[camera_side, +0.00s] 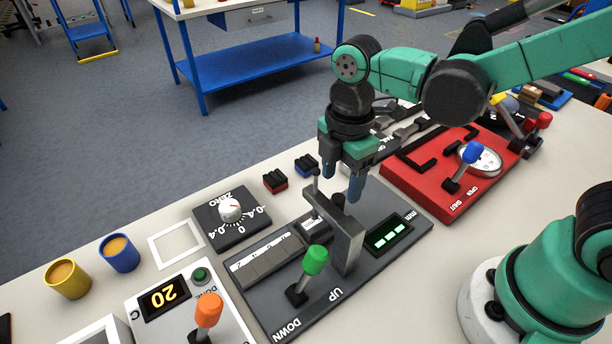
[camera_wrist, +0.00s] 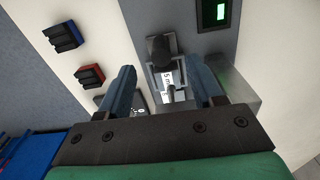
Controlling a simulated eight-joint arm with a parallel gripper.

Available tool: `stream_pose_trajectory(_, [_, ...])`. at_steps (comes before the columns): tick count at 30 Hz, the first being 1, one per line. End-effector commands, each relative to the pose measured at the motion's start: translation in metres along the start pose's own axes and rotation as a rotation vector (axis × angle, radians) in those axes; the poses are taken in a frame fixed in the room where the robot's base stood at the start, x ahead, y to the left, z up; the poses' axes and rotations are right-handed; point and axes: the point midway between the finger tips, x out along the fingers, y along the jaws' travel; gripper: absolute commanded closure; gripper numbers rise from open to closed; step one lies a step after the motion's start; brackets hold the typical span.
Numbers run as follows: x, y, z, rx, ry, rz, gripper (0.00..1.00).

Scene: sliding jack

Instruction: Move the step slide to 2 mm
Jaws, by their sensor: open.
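The step jack panel is a dark grey plate (camera_side: 262,306) with a row of pale numbered steps (camera_side: 265,260), a grey upright bracket (camera_side: 348,245) and a green-knobbed lever (camera_side: 315,260) between the words UP and DOWN. A small slide block with a white label (camera_side: 314,226) sits at the far end of the steps, behind the bracket. In the wrist view a white label (camera_wrist: 168,83) seems to read 5 mm, below a dark knob (camera_wrist: 160,48). My gripper (camera_side: 342,192) is open above the panel's far side. In the wrist view its fingers (camera_wrist: 163,82) stand either side of the label, apparently empty; contact cannot be told.
A green display (camera_side: 388,234) marked mm shows only bars. The ZERO dial (camera_side: 230,208), red block (camera_side: 275,181) and blue block (camera_side: 306,165) lie left. A red panel (camera_side: 435,185) with a blue-knobbed lever stands right. Two cups (camera_side: 68,280) are far left.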

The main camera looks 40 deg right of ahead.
Motion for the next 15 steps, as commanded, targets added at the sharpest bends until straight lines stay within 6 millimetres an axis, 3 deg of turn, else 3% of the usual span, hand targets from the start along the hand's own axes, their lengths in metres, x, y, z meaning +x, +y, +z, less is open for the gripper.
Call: stream_pose_trajectory(15, [0.048,0.000,-0.002,-0.040,-0.004,-0.012,0.40])
